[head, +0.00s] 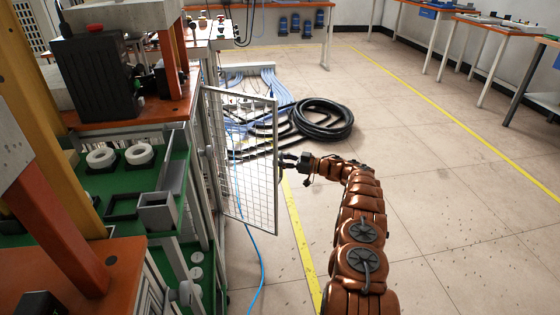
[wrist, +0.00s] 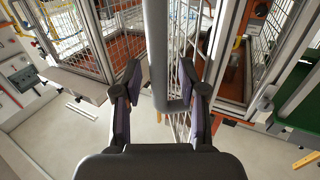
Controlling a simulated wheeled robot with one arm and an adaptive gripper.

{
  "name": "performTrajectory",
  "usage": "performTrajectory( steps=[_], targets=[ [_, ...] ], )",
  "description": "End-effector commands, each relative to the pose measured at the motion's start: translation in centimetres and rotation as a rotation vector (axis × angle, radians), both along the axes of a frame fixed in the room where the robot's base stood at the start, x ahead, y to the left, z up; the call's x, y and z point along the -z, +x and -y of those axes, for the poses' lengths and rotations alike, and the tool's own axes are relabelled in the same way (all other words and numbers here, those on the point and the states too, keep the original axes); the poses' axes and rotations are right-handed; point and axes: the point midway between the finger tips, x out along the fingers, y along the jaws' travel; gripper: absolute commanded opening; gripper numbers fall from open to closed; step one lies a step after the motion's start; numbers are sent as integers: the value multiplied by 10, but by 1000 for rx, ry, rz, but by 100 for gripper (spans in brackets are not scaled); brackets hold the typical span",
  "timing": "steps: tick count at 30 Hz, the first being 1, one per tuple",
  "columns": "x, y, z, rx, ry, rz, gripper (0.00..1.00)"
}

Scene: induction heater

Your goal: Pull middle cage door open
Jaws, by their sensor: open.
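The mesh cage door (head: 248,160), with a light metal frame, stands swung out from the cage side into the aisle in the head view. My gripper (head: 288,161) is at the door's free outer edge, about mid-height. In the wrist view the gripper (wrist: 160,72) has its two dark fingers apart. A grey bar-shaped handle (wrist: 171,60) runs between the fingers, with the door mesh behind it. Whether either finger touches the handle is unclear. The handle is too small to make out in the head view.
A coiled black hose (head: 325,118) lies on the floor behind the door. A blue cable (head: 262,265) lies below the door. The workstation with green shelf (head: 100,190) is at left. The tiled floor (head: 450,220) at right is clear.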

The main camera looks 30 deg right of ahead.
Motion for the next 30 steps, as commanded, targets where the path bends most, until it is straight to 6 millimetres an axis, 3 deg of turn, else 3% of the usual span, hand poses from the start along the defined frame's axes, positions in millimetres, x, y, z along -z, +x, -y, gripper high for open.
performTrajectory(
  steps=[8,21,30],
  targets=[
    [0,-15,15,2,1,-1,41],
    [0,-72,69,2,-1,1,41],
    [0,-87,82,1,1,-1,41]
  ],
)
